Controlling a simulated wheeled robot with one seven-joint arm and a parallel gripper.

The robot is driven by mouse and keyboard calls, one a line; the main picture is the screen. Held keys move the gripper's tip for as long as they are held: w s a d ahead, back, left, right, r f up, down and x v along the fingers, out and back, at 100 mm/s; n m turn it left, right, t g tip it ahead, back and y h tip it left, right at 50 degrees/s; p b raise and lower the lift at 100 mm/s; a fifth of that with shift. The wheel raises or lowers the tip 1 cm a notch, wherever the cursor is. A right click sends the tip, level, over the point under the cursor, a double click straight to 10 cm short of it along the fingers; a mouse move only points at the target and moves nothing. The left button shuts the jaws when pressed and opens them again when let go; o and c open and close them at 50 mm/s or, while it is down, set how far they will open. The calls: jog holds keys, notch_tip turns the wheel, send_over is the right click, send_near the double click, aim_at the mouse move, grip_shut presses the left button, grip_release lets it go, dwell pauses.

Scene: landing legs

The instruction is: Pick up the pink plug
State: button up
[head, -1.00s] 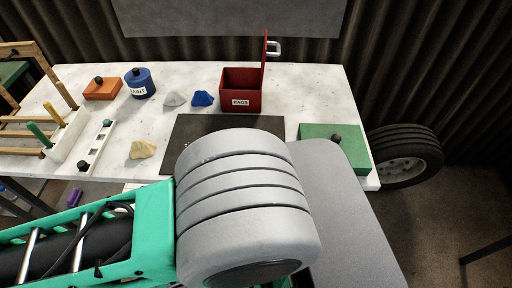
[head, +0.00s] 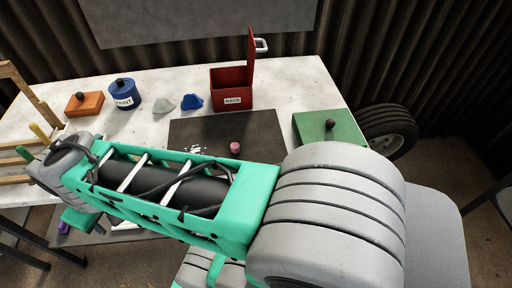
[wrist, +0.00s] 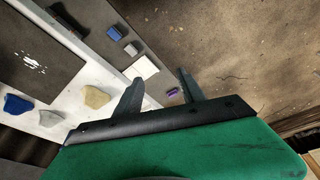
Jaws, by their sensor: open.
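The pink plug (head: 235,147) is a small pink cylinder on the dark mat (head: 265,128) on the white table in the head view. It stands just beyond my arm. I cannot make it out in the wrist view, where part of the dark mat (wrist: 35,45) shows at upper left. My gripper (wrist: 160,88) is open and empty in the wrist view, its fingers apart over the area past the table's edge. My gripper is not clear in the head view, where my arm hides much of the front of the table.
A purple object (wrist: 172,92) lies beyond the table.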

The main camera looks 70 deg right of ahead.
jog(key=shift+o, duration=0.3)
jog(key=d+g+h+p, duration=0.1)
jog(key=d+g+p, duration=0.1)
jog(key=d, duration=1.2)
jog(key=shift+w+d+r, duration=0.2)
jog(key=shift+w+r, duration=0.2)
jog(key=shift+r, duration=0.05)
jog(key=n+g+p, duration=0.2)
jog(key=g+p, duration=0.2)
jog(key=g, duration=0.1)
send_near(235, 146)
jog(key=f, duration=0.2)
jog(key=shift+g+y, duration=0.3)
jog(key=x, duration=0.5)
jog(key=d+x, duration=0.1)
jog(key=x, duration=0.1)
jog(key=shift+s+f, duration=0.25)
jog(key=shift+s, duration=0.05)
jog(key=shift+f, duration=0.25)
jog(key=shift+c, duration=0.5)
grip_shut()
